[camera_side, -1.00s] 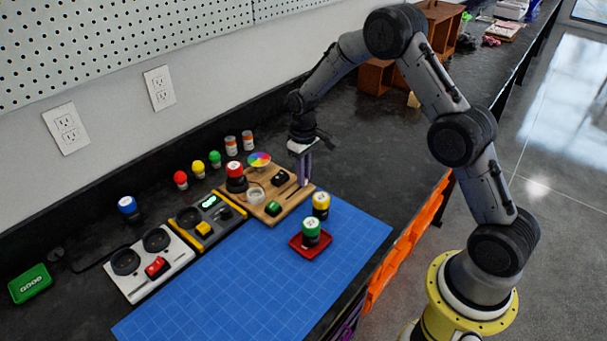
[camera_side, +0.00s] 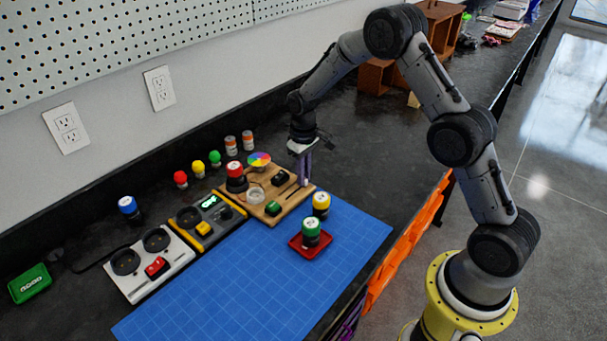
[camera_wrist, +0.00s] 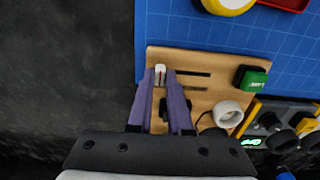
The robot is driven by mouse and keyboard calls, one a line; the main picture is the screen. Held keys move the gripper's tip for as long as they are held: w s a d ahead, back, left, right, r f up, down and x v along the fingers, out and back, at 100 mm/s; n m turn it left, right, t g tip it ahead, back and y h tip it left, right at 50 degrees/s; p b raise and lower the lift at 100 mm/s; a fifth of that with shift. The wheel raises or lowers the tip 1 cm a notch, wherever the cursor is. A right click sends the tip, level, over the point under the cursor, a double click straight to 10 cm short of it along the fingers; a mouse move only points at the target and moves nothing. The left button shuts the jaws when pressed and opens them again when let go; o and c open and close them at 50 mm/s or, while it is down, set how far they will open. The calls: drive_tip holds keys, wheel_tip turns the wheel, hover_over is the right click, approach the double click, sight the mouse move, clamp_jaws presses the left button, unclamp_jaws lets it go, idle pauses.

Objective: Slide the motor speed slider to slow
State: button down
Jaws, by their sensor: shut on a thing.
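The motor speed slider is a small white and red knob (camera_wrist: 160,73) at one end of a dark slot in the wooden board (camera_wrist: 214,58), seen in the wrist view. My gripper (camera_wrist: 160,84) is shut on this knob, with a purple finger on either side of it. In the side view my gripper (camera_side: 304,184) reaches down to the right end of the wooden board (camera_side: 272,216). There the fingers hide the knob. The slot (camera_wrist: 193,73) runs off to the right of the knob in the wrist view. Any slow or fast marking is too small to read.
The board also carries a green button (camera_wrist: 252,78), a white ring (camera_wrist: 227,113) and a black switch. A yellow-topped cylinder (camera_side: 320,203) and a green-topped one on a red tray (camera_side: 298,246) stand close by on the blue mat (camera_side: 250,290).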

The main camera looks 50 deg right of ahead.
sight(287, 198)
drive_tip(key=a, duration=0.6)
drive_tip(key=shift+a+r, duration=0.1)
drive_tip(key=shift+a, duration=0.2)
drive_tip(key=c, duration=0.8)
unclamp_jaws()
drive_tip(key=shift+c, duration=0.2)
drive_tip(key=shift+r, duration=0.35)
wheel_tip(287, 198, up, 13)
drive_tip(key=shift+r, duration=0.1)
